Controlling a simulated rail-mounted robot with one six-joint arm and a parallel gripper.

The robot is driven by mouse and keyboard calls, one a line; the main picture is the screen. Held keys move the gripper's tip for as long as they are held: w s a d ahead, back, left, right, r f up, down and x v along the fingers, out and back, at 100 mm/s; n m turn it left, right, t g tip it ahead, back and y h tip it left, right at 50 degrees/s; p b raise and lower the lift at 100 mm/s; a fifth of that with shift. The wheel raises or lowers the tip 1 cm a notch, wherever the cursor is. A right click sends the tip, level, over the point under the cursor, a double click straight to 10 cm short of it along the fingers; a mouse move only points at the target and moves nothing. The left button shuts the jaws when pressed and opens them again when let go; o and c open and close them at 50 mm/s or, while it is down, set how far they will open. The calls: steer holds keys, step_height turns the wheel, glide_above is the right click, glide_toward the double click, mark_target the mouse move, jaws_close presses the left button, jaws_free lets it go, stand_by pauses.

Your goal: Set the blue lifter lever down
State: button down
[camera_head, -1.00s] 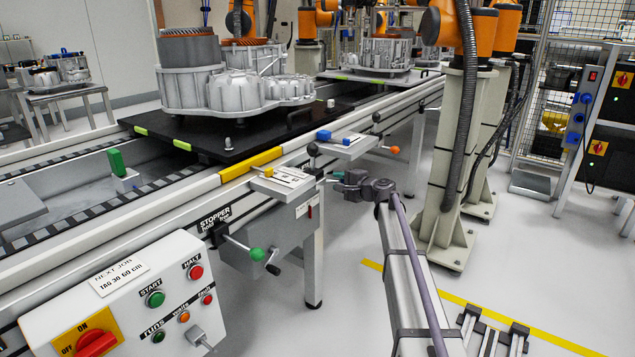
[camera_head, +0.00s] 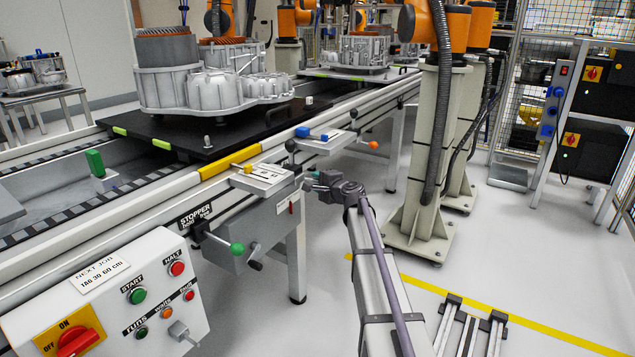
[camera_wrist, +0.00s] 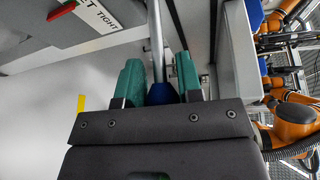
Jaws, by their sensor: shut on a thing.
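The blue lifter lever shows in the wrist view as a blue knob (camera_wrist: 161,94) at the end of a silver rod. My gripper (camera_wrist: 159,85) has its two green fingers closed on either side of the knob, with the rod running away between them. In the head view my gripper (camera_head: 311,180) is at the conveyor's front side, just right of the grey stopper box. The blue knob is hidden or too small to make out there.
A lever with a green knob (camera_head: 237,248) sticks out of the stopper box. A black knob (camera_head: 291,146) stands close behind my gripper, and an orange knob (camera_head: 373,145) is farther along. A control box (camera_head: 110,300) stands at front left.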

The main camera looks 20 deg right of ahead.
steer(key=shift+a, duration=0.1)
steer(key=c, duration=0.8)
jaws_free()
steer(key=shift+s, duration=0.1)
steer(key=p+v, duration=0.1)
steer(key=v, duration=0.9)
steer(key=shift+s+r, duration=0.1)
steer(key=shift+s, duration=0.25)
